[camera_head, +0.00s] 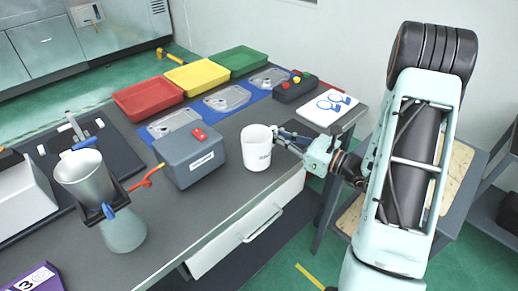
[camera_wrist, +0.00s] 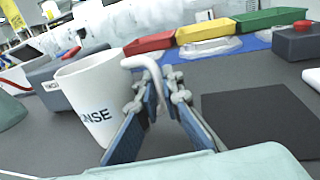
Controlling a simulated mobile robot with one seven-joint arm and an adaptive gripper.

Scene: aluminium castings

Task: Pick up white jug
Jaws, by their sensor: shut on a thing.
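The white jug (camera_head: 257,150) is upright near the front edge of the grey bench, right of the grey box. Dark lettering shows on its side. In the wrist view the jug (camera_wrist: 92,95) fills the left middle, with its handle (camera_wrist: 146,64) towards my fingers. My gripper (camera_head: 276,136) reaches in from the right and is shut on the handle. In the wrist view my gripper's two fingers (camera_wrist: 158,88) stand either side of the handle. I cannot tell whether the jug's base touches the bench.
A grey box (camera_head: 190,158) with a red top piece stands close left of the jug. Red (camera_head: 147,98), yellow (camera_head: 198,76) and green (camera_head: 237,60) trays line the back. A metal cup on a stand (camera_head: 86,178) is at left. A dark square (camera_wrist: 262,118) lies right of my fingers.

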